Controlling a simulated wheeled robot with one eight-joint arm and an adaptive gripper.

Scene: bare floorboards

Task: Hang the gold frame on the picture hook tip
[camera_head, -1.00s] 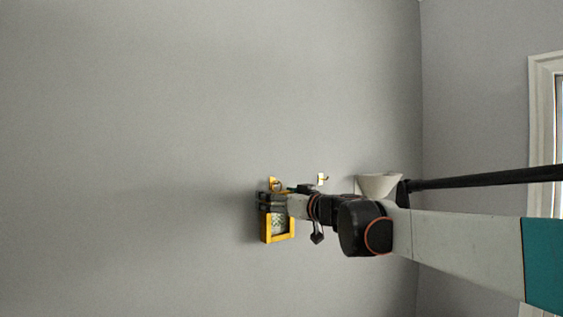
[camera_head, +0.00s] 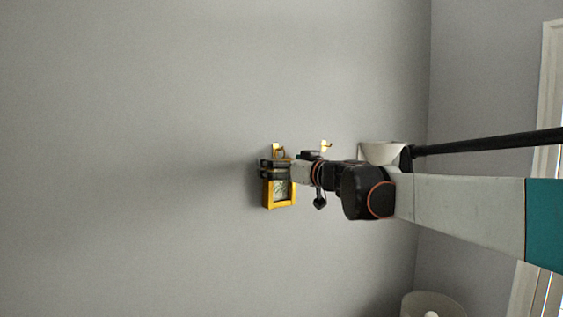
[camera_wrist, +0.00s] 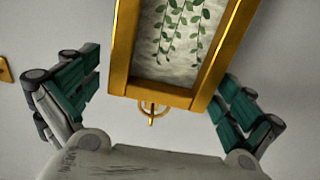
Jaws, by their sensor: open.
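The gold frame (camera_head: 280,206), with a leaf picture, is upright against the grey wall in the head view. In the wrist view the gold frame (camera_wrist: 160,96) shows upside down, with a ring (camera_wrist: 151,113) on its top edge. A gold hook plate (camera_head: 277,147) is on the wall just above the frame. The ring appears at this hook, but I cannot tell if it is over the tip. My gripper (camera_head: 266,170) is at the frame's upper part. In the wrist view its fingers (camera_wrist: 160,95) are open on both sides, with gaps to the frame.
A second gold hook (camera_head: 326,146) is on the wall to the right; a gold plate also shows at the wrist view's left edge (camera_wrist: 5,70). A pale wall lamp (camera_head: 380,152) is further right. A round pale object (camera_head: 432,305) is at the lower right. The left wall is bare.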

